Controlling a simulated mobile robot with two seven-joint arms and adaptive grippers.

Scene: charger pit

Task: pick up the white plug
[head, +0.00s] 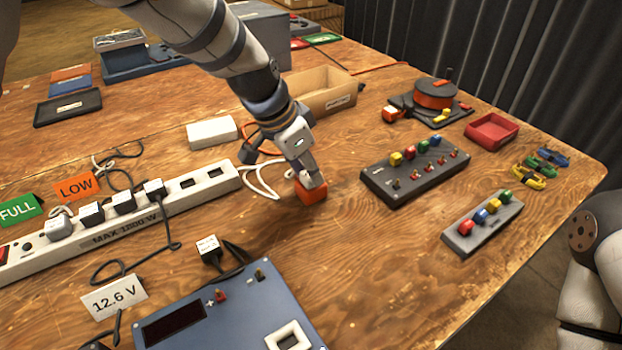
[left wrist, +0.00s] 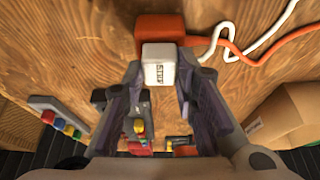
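The white plug (left wrist: 158,70) sits at the orange socket block (left wrist: 160,28) on the wooden table; it has a small printed label on its face. In the head view the orange block (head: 311,191) shows under my left gripper (head: 308,178), which mostly hides the plug. In the left wrist view the fingers of my left gripper (left wrist: 159,76) lie close along both sides of the plug and look shut on it. The plug still touches or lies right against the block. My right gripper is not in view; only part of my right arm shows at the right edge.
A white power strip (head: 130,222) with several plugs lies at the left. A cardboard box (head: 320,92) stands behind my left gripper. A black switch panel (head: 415,170) is to the right. A blue meter box (head: 225,310) lies in front.

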